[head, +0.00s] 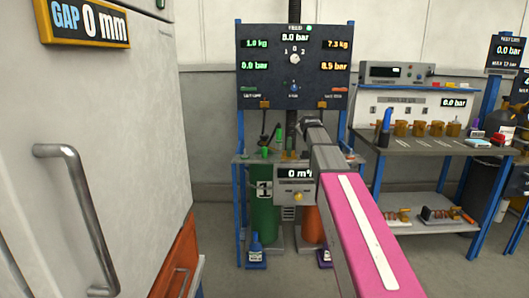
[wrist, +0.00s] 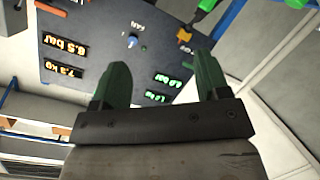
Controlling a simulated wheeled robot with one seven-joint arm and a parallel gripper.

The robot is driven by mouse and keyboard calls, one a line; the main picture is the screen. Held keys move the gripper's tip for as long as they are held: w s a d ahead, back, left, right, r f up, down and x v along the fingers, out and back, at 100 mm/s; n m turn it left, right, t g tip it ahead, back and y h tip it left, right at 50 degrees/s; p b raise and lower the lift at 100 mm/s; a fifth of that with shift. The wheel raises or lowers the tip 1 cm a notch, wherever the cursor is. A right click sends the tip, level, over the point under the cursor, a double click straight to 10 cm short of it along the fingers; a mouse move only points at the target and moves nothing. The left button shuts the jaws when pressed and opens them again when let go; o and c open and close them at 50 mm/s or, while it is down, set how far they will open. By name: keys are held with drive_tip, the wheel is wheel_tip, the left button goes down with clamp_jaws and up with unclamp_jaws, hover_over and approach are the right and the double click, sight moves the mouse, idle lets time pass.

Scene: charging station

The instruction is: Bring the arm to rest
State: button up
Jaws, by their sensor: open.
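My arm (head: 370,235), a pink link with a white stripe, reaches forward from the lower right of the head view toward the charging station. Its dark wrist end is in front of the station, below the display panel (head: 293,66). My gripper (wrist: 160,72) shows in the wrist view with two green fingers wide apart and nothing between them. Beyond the fingers is the same dark panel (wrist: 120,25), seen turned over, with lit readouts and a knob. The fingers look apart from the panel. In the head view the fingertips are hard to make out.
A bench (head: 430,146) with several brown cups is at right. A tall cabinet (head: 115,130) with a handle is close on the left.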

drive_tip(key=s+f+m+g, duration=0.1)
drive_tip(key=s+f+g, duration=0.1)
drive_tip(key=s+f, duration=0.55)
drive_tip(key=s+f+m+g, duration=0.1)
drive_tip(key=s+f+g, duration=0.25)
drive_tip(key=f, duration=0.65)
drive_tip(key=s+f+m+g, duration=0.2)
drive_tip(key=s+f, duration=0.5)
drive_tip(key=f, duration=0.2)
drive_tip(key=s+f+m+g, duration=0.1)
drive_tip(key=s+f+g, duration=0.1)
drive_tip(key=s+f, duration=0.3)
drive_tip(key=s+f+m+g, duration=0.1)
drive_tip(key=s+f+g, duration=0.2)
drive_tip(key=s, duration=0.8)
drive_tip(key=s+f+m+g, duration=0.1)
drive_tip(key=s+f+g, duration=0.1)
drive_tip(key=s+f, duration=0.6)
drive_tip(key=shift+s+m, duration=0.3)
drive_tip(key=shift+s, duration=0.05)
drive_tip(key=shift+g, duration=0.25)
